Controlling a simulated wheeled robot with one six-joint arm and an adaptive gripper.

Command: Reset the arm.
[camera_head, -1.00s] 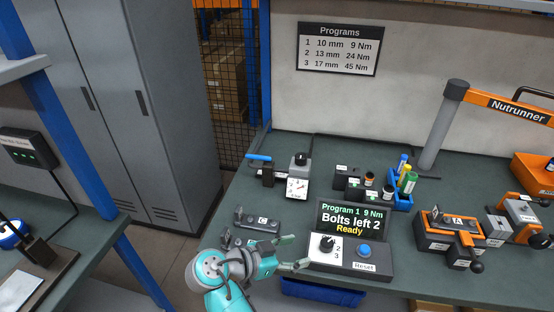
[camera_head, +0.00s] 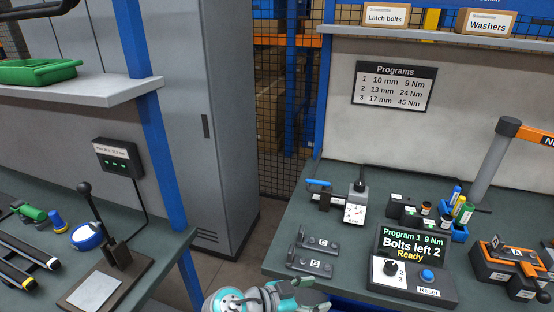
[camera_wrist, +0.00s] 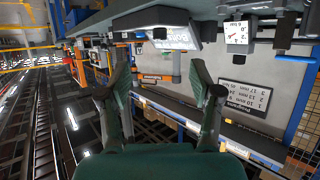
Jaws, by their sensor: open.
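My arm shows at the bottom edge of the head view, in front of the right bench, and only part of my gripper (camera_head: 296,290) is in frame there. In the wrist view my gripper (camera_wrist: 160,92) has its two fingers spread wide, with nothing between them. The control box with the screen (camera_head: 408,246) stands on the bench to the right of my gripper. Its screen reads Program 1 9 Nm, Bolts left 2, Ready. The box carries a black knob (camera_head: 390,268) and a blue Reset button (camera_head: 427,275). My gripper touches none of these.
Fixtures marked C (camera_head: 319,242) and B (camera_head: 310,264) lie left of the control box. A gauge (camera_head: 355,212) stands behind. A clamp fixture (camera_head: 505,265) is to the right. A left bench (camera_head: 160,250) holds a lever press (camera_head: 108,250). A gap separates the benches.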

